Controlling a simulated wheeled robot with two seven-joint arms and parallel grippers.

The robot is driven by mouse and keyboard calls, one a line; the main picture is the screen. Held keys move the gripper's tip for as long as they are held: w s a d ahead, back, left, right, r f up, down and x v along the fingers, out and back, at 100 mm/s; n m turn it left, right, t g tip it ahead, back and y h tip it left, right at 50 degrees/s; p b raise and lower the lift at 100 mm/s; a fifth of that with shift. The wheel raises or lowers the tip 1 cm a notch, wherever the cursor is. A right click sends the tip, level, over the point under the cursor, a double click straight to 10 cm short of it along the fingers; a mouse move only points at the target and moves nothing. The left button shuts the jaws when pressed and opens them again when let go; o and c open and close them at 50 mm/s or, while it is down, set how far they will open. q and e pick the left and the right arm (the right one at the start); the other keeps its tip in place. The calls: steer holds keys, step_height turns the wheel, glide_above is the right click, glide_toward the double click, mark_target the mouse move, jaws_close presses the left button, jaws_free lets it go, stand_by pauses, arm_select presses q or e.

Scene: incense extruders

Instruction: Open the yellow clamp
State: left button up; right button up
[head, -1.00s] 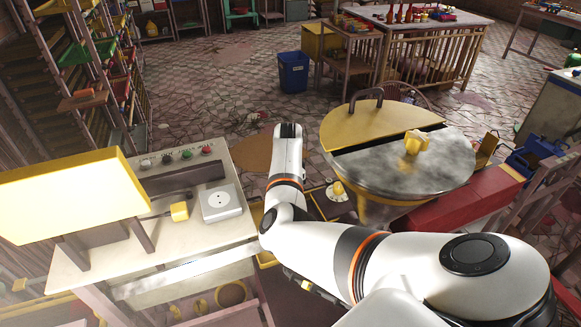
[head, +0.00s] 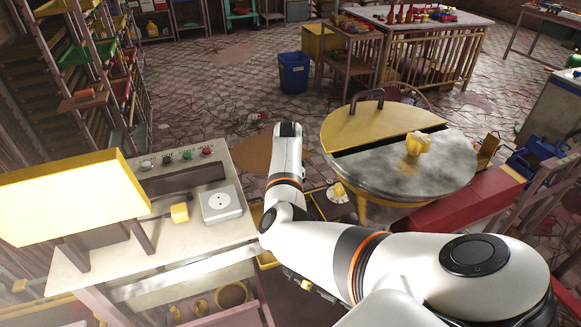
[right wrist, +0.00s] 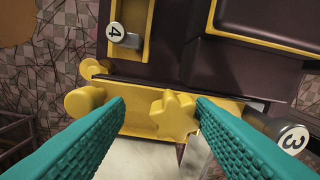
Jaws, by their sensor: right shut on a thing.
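The yellow clamp (right wrist: 145,117) shows in the right wrist view as a yellow piece with a star-shaped knob (right wrist: 176,114) and rounded ends at its left, against a dark machine body. My right gripper (right wrist: 160,103) has two teal fingers, one on each side of the clamp's middle part, with the star knob near the right fingertip. It is shut on the clamp. The exact contact is partly hidden by the fingers. In the head view my white right arm covers this area, and I cannot make out the clamp there. My left gripper is not in view.
Number tags 4 (right wrist: 116,33) and 3 (right wrist: 293,139) sit near the clamp. In the head view, a control bench (head: 100,268) stands left of my arm and a round metal-topped table (head: 375,180) stands right. A blue bin (head: 293,73) is on the open floor behind.

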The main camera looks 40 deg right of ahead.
steer(key=shift+o, duration=1.3)
steer(key=shift+w+d+r, duration=0.25)
steer(key=shift+w+r, duration=0.05)
steer(key=shift+w, duration=0.3)
steer(key=shift+w+f, duration=0.1)
steer(key=shift+w, duration=0.05)
steer(key=shift+s+a, duration=0.1)
steer(key=shift+s, duration=0.1)
steer(key=shift+r, duration=0.5)
step_height(320, 180, up, 11)
steer(key=b, duration=0.2)
steer(key=shift+s+f+b, duration=0.15)
steer(key=shift+b, duration=0.15)
